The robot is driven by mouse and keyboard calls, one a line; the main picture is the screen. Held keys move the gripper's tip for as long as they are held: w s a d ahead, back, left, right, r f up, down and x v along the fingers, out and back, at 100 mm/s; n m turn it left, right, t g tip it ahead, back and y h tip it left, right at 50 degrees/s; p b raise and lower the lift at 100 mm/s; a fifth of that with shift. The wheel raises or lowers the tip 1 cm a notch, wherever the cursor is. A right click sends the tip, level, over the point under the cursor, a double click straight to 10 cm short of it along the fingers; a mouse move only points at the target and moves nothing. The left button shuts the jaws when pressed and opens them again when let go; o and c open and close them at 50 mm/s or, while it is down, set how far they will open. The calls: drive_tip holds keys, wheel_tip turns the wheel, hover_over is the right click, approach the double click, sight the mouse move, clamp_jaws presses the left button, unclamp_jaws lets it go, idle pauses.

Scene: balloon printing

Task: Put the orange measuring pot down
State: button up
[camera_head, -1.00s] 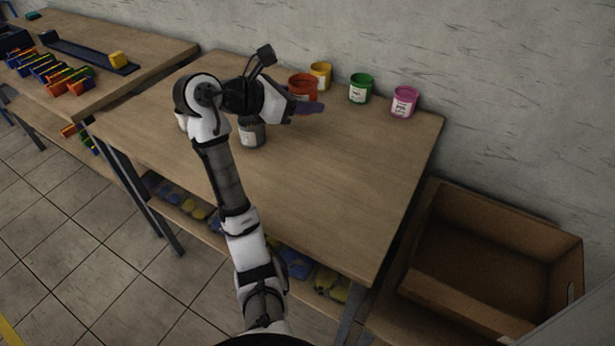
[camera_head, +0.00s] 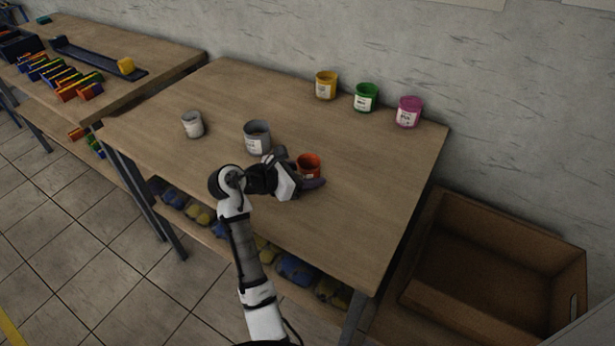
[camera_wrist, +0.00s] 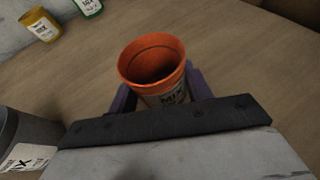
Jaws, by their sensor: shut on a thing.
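The orange measuring pot (camera_head: 308,163) is an open-topped cup with a white label, near the middle of the table in the head view. It is upright between the purple fingers of my gripper (camera_head: 312,182), which is shut on it. In the wrist view the pot (camera_wrist: 153,66) stands between the fingers (camera_wrist: 160,95), its rim up and its inside looking empty. The lower part of the pot is hidden by my gripper. Whether its base touches the table cannot be told.
A grey pot (camera_head: 257,138) stands just left of my gripper, and a smaller white-grey pot (camera_head: 193,124) farther left. Yellow (camera_head: 326,85), green (camera_head: 366,97) and pink (camera_head: 408,112) pots line the back. The wooden table (camera_head: 370,190) is clear to the right. A cardboard box (camera_head: 490,290) lies beyond its right edge.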

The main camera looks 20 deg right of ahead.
drive_tip(key=shift+f, duration=0.85)
drive_tip(key=o, duration=1)
drive_tip(key=shift+f, duration=0.1)
drive_tip(key=shift+a+r, duration=0.2)
drive_tip(key=b+v, duration=0.1)
drive_tip(key=v, duration=1)
drive_tip(key=shift+s+a+r+b, duration=0.1)
drive_tip(key=shift+a+b, duration=0.15)
drive_tip(key=shift+b, duration=0.15)
